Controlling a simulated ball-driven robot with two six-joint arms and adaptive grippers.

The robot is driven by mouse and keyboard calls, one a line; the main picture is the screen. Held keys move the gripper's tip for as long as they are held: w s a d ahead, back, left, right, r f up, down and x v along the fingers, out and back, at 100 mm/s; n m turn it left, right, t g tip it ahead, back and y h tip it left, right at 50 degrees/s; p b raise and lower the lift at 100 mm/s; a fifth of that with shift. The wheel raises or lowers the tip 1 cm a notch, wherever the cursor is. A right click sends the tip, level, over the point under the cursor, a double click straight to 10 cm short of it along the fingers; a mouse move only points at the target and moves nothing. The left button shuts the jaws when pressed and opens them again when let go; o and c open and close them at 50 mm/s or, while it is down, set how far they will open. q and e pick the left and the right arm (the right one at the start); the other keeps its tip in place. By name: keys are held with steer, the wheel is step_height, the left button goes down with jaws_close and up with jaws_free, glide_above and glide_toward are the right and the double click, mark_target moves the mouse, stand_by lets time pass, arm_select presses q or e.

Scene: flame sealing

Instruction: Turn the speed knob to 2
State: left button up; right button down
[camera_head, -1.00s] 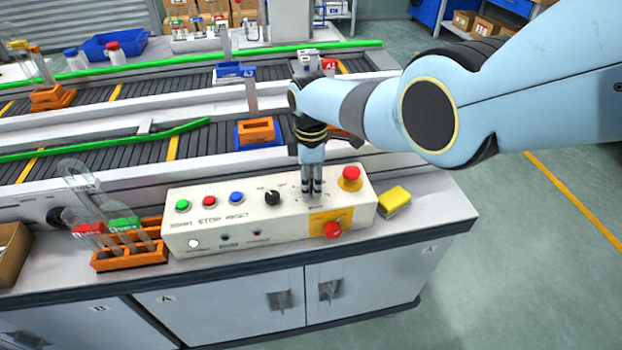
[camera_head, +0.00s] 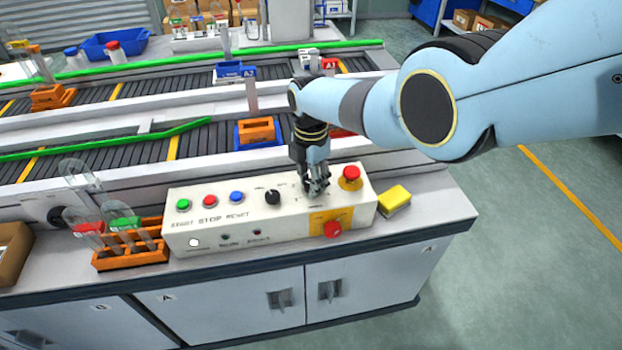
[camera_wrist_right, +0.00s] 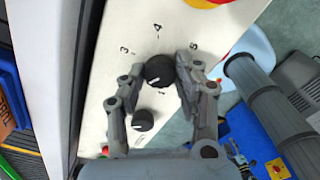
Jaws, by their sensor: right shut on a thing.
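The control box (camera_head: 255,233) is a long white panel on the bench. My right gripper (camera_head: 316,187) points down onto its top, left of the red emergency button, and hides the speed knob in the head view. In the right wrist view the black round speed knob (camera_wrist_right: 158,70) sits between the fingers of my right gripper (camera_wrist_right: 160,68), which is shut on it. Printed 3, 4 and 5 show around the knob; I cannot make out the 2. The pointer's exact setting is unclear. My left gripper is not in view.
A second black knob (camera_head: 272,198) stands just left of the gripper; it also shows in the wrist view (camera_wrist_right: 143,120). Green, red and blue buttons (camera_head: 209,201) lie further left. A red mushroom button (camera_head: 351,173) and yellow sponge (camera_head: 396,198) are to the right.

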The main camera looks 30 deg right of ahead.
stand_by(0.4)
steer(key=c, duration=0.9)
jaws_free()
steer(key=shift+c, duration=0.2)
step_height(320, 180, up, 12)
steer(key=shift+s+f, duration=0.1)
